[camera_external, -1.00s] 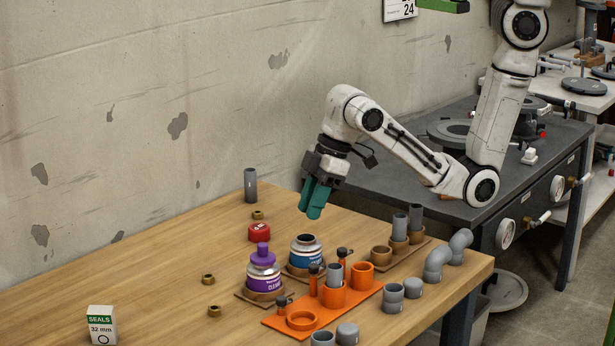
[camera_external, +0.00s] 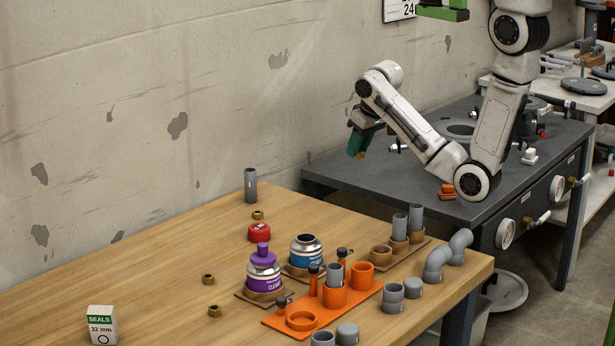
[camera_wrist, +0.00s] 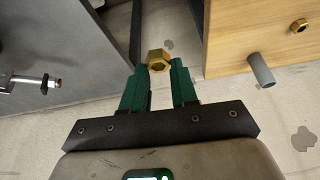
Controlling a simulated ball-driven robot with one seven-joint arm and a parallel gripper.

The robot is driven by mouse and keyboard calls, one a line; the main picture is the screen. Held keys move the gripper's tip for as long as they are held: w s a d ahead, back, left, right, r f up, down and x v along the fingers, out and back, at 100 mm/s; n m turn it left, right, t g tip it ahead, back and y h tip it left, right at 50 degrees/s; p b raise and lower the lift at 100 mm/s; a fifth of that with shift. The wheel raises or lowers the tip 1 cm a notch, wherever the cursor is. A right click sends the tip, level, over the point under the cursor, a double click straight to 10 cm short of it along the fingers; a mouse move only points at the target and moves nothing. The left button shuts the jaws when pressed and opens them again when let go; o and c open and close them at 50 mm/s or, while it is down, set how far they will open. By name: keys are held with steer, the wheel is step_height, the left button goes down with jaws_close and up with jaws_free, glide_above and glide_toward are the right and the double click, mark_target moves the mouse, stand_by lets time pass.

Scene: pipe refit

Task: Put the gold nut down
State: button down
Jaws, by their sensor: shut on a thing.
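My gripper (camera_external: 356,152) has green fingers and is raised near the wall, by the left end of the dark workbench. In the wrist view its fingertips (camera_wrist: 157,68) are shut on a gold hex nut (camera_wrist: 158,60), which sits at their very ends. The nut cannot be made out in the external view. Below it, the wrist view shows a gap between the dark bench and the wooden table. Several similar brass nuts lie on the wooden table, one near the grey upright pipe (camera_external: 250,186), one further left (camera_external: 208,279) and one nearer the front (camera_external: 214,311).
The wooden table (camera_external: 150,270) holds a red cap (camera_external: 259,232), a purple-capped can (camera_external: 263,270), a blue can (camera_external: 305,250), an orange fixture (camera_external: 272,321), grey fittings and a seals box (camera_external: 102,325). The dark workbench (camera_external: 335,175) has some clear top. Table's left part is mostly free.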

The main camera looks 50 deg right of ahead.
steer(key=s+d+f+m+h, duration=0.1)
steer(key=s+d+m, duration=0.15)
steer(key=d, duration=0.55)
steer(key=s+d+m+h, duration=0.1)
steer(key=s+d+m, duration=0.15)
steer(key=d, duration=0.55)
glide_above(370, 177)
steer(key=s, duration=0.2)
steer(key=shift+g, duration=0.3)
steer(key=f, duration=0.9)
steer(key=shift+w+a+f+b, duration=0.2)
steer(key=shift+w+a+b, duration=0.05)
steer(key=shift+a+b, duration=0.1)
steer(key=shift+w+d+f, duration=0.15)
steer(key=shift+w+f, duration=0.15)
steer(key=shift+f, duration=1.55)
steer(key=shift+f, duration=0.15)
steer(key=c, duration=0.9)
jaws_free()
steer(key=shift+o, duration=0.2)
